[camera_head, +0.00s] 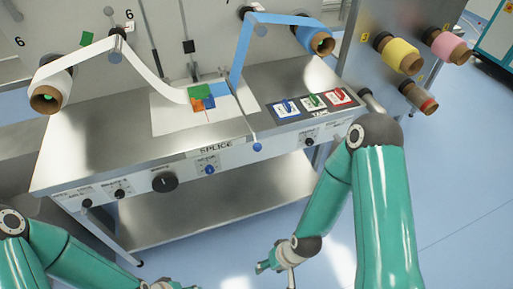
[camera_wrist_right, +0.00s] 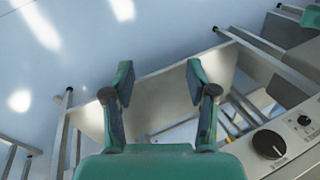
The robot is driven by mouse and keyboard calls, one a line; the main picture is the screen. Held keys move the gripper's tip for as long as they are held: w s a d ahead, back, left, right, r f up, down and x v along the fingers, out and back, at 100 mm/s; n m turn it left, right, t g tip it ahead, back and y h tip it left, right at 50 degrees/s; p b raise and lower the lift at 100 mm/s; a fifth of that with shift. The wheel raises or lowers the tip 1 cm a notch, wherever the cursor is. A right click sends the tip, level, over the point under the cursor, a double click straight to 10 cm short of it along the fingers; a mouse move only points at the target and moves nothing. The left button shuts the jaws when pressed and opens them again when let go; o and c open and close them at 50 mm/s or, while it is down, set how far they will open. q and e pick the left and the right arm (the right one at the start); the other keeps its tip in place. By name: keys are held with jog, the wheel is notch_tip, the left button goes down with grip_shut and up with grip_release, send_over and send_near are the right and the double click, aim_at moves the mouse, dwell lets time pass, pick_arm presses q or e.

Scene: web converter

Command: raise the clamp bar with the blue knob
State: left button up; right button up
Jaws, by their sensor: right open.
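The clamp bar (camera_head: 246,115) is a thin rod lying across the right part of the splice table. Its blue knob (camera_head: 257,147) sits at the near end, just over the table's front edge. My right gripper (camera_head: 274,267) is low in front of the table, well below and apart from the knob. In the right wrist view my right gripper (camera_wrist_right: 158,82) is open, with nothing between its fingers. The bar and its knob do not show clearly there. Only a bit of my left gripper (camera_head: 172,285) shows at the bottom edge, so its fingers are hidden.
The table (camera_head: 110,135) has a front panel with several black knobs and another blue knob (camera_head: 209,169). A white web (camera_head: 150,72) and a blue web (camera_head: 283,19) run to colored patches on the table. Labelled pads (camera_head: 313,101) lie right. The floor in front is clear.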

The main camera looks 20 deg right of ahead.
jog(key=w+f+n+t+h+b, duration=0.15)
jog(key=w+t+b, duration=0.25)
jog(key=w+b, duration=0.45)
jog(key=t+h+b, duration=0.5)
jog(key=t+b, duration=0.8)
jog(key=b, duration=1.2)
send_near(257, 146)
jog(key=shift+n, duration=0.45)
jog(key=w, duration=0.3)
jog(key=w+d, duration=0.1)
jog(key=w, duration=0.3)
jog(key=w+d+f+b, duration=0.1)
jog(key=w, duration=0.2)
jog(key=shift+w+f, duration=0.1)
jog(key=shift+w, duration=0.25)
jog(key=shift+c, duration=0.3)
grip_shut()
jog(key=shift+a, duration=0.15)
